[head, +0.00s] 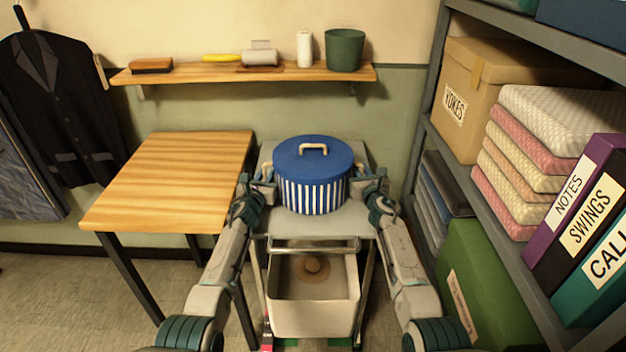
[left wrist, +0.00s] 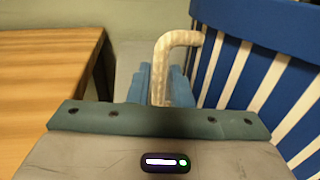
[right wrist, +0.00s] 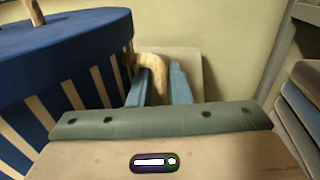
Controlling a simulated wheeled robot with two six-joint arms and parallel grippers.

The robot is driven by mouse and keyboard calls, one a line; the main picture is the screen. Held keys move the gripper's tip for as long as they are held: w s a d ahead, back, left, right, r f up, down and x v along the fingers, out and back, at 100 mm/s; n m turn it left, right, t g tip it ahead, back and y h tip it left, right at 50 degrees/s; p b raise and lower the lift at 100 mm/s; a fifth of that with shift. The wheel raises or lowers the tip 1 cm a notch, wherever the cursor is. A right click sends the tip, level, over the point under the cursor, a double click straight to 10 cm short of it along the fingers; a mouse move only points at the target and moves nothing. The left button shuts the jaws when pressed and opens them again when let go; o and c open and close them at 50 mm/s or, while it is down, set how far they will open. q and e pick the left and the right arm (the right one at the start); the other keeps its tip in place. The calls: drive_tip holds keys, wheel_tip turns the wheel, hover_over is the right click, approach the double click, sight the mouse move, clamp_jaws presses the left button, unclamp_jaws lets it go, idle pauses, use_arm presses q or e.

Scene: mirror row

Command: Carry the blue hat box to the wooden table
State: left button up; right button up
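The blue hat box (head: 312,165) is round, with a plain blue lid, a pale handle on top and blue and white striped sides. It sits on, or just over, the grey top of a cart (head: 310,226). My left gripper (head: 262,180) is shut on its left side handle, which shows between the fingers in the left wrist view (left wrist: 160,85). My right gripper (head: 368,182) is shut on its right side handle, seen in the right wrist view (right wrist: 158,85). The wooden table (head: 168,178) stands to the left of the cart with a bare top.
A wall shelf (head: 225,74) above holds a brush, a yellow item, a tape dispenser, a white roll and a green pot. Shelving (head: 480,175) with boxes, folded cloths and binders stands close on the right. A dark jacket (head: 62,95) hangs at left.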

use_arm(q)
clamp_jaws()
use_arm(e)
clamp_jaws()
use_arm(q)
drive_tip(key=shift+r, duration=0.2)
use_arm(e)
drive_tip(key=shift+w+r, duration=0.1)
drive_tip(key=shift+r, duration=0.1)
